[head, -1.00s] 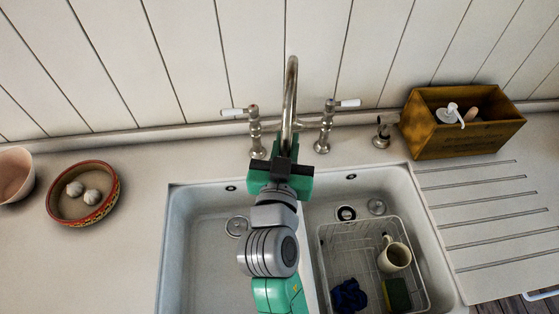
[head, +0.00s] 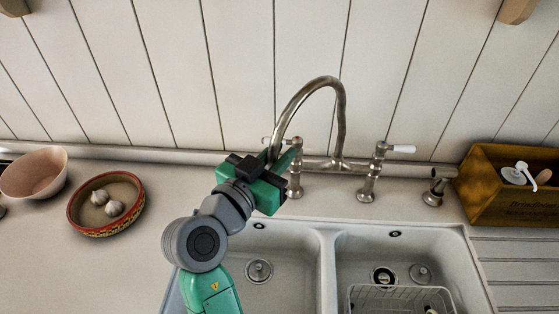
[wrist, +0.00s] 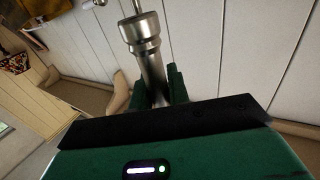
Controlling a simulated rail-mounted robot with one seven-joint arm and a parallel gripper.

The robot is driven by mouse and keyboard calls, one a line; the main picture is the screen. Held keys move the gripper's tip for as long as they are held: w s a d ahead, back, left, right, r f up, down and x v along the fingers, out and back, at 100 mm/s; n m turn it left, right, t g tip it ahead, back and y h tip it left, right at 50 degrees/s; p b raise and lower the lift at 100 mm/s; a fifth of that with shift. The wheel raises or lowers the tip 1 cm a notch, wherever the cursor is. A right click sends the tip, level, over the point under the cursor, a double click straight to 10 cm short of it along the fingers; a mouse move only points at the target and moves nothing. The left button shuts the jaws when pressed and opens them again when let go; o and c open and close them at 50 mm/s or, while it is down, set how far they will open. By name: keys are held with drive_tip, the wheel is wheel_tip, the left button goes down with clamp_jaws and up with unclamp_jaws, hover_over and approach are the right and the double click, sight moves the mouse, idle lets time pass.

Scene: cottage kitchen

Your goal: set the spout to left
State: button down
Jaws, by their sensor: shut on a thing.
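The metal gooseneck spout (head: 341,108) rises from the bridge tap behind the sink. It arches to the left, and its outlet end comes down over the left part of the sink's back edge. My gripper (head: 274,168) is shut on the spout near that end and partly hides it. In the wrist view the spout (wrist: 150,68) runs between the green fingers of my gripper (wrist: 154,88). The tap's left handle (head: 297,172) is just behind my gripper, partly covered. The right handle (head: 372,172) with its white lever stands clear.
The double sink (head: 328,262) lies below, with a wire rack (head: 385,292) in the right basin. A red-rimmed bowl (head: 77,216) with garlic and a pink bowl (head: 36,180) stand left. A wooden box (head: 500,207) and a small metal fitting (head: 437,187) stand right.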

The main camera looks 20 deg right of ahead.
idle(0.3)
drive_tip(key=c, duration=1.3)
unclamp_jaws()
drive_tip(key=shift+c, duration=0.2)
drive_tip(key=shift+p+v, duration=0.3)
drive_tip(key=shift+v, duration=3.65)
drive_tip(key=s+a+r+n+t+y, duration=0.3)
drive_tip(key=s+r+n+t+y, duration=0.3)
drive_tip(key=r, duration=0.6)
drive_tip(key=s+a+r+n+t+y, duration=0.2)
drive_tip(key=s+r+n+t+y, duration=0.2)
drive_tip(key=s+r+t+y, duration=0.55)
wheel_tip(320, 180, up, 34)
drive_tip(key=w+a+g+h+p, duration=0.1)
drive_tip(key=w+g+p, duration=0.1)
drive_tip(key=p, duration=2.9)
drive_tip(key=shift+w+p, duration=0.25)
drive_tip(key=shift+p, duration=0.05)
